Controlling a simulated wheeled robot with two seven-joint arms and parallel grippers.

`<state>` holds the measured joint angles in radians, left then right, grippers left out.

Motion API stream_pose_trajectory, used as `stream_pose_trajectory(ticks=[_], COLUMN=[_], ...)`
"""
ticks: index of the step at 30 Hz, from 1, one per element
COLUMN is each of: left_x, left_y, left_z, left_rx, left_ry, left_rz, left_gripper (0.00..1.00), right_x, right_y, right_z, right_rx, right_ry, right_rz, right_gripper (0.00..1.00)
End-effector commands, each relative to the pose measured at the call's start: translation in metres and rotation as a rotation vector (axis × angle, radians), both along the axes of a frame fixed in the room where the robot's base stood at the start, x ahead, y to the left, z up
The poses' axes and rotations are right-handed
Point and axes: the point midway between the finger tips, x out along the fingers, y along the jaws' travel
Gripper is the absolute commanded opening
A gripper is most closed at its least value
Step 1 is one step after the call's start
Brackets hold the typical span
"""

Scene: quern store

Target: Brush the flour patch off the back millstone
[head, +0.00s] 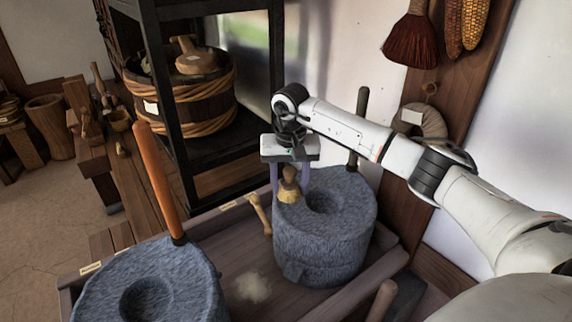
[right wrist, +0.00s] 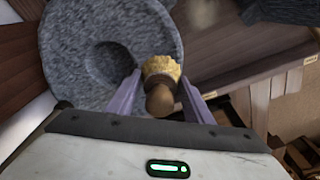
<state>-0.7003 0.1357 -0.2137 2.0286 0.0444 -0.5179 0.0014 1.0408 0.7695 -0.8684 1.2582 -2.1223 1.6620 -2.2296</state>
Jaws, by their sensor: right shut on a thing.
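The back millstone (head: 325,245) is a grey round stone with a hollow in its top, standing in a wooden trough. The right wrist view shows the brush bristles (right wrist: 160,68) between the fingers, beside the stone's hollow. I see no flour on the stone's visible top. A pale flour patch (head: 252,288) lies on the trough floor. My left gripper is not in view.
The front millstone (head: 190,280) with an orange upright handle (head: 158,185) stands at lower left. A small wooden tool (head: 260,214) lies left of the back stone. A dark post (head: 358,125) rises behind it. A black rack (head: 180,110) holds a rope-bound tub.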

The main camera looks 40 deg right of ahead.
Motion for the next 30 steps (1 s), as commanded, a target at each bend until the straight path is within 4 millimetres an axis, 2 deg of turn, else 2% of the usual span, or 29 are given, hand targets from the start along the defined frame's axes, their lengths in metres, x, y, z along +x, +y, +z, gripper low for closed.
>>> stream_pose_trajectory(ticks=[1, 12, 30], left_x=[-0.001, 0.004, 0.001], left_y=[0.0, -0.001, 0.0], left_z=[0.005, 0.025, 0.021], left_rx=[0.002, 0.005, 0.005], left_ry=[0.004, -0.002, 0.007], left_rz=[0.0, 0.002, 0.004], left_gripper=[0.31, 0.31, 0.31], right_x=[-0.001, -0.005, -0.005], right_y=[-0.002, -0.008, -0.008], right_z=[0.01, 0.04, 0.04], right_rx=[0.0, 0.0, 0.0], right_ry=[-0.001, -0.001, -0.001], right_rz=[-0.002, -0.012, -0.014], right_gripper=[0.22, 0.22, 0.22])
